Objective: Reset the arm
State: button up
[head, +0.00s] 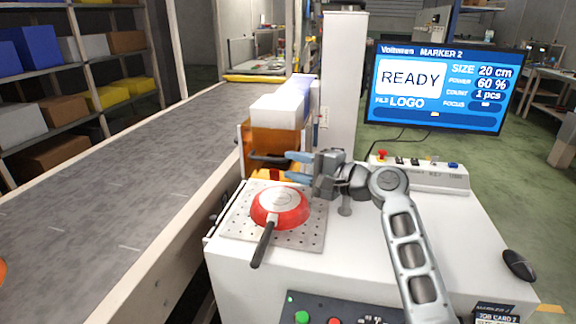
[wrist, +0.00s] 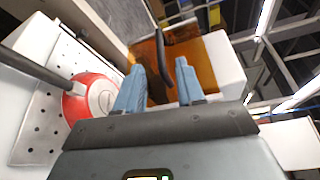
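My gripper (head: 285,166) is above the far edge of the perforated plate, fingers pointing left towards the orange guard of the marking machine. Its two blue-grey fingers stand apart in the wrist view (wrist: 158,80), with nothing visibly clamped between them. A dark curved bar (wrist: 165,55) on the orange guard shows beyond the fingertips. A red pan (head: 280,208) lies base up on the perforated plate (head: 238,227), below and in front of my gripper. Its black handle (head: 263,245) points to the front.
The marking machine's white head and orange guard (head: 275,140) stand behind the plate. A grey conveyor (head: 110,190) runs along the left. A screen (head: 440,85) reads READY. A control box (head: 420,175) and mouse (head: 518,265) are on the right of the white bench.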

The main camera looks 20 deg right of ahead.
dwell(0.4)
jog(key=s+a+f+n+h, duration=0.15)
jog(key=s+f+h, duration=0.45)
jog(key=s+f, duration=1.15)
jog(key=s+f+n+h, duration=0.3)
jog(key=s+n, duration=0.1)
jog(key=s, duration=1.3)
jog(key=s+a+r+n, duration=0.1)
jog(key=s+r+n, duration=0.3)
jog(key=s, duration=0.6)
jog(key=s+a+r+n, duration=0.2)
jog(key=s+r+n, duration=0.2)
jog(key=s+r, duration=0.4)
jog(key=shift+v, duration=1.1)
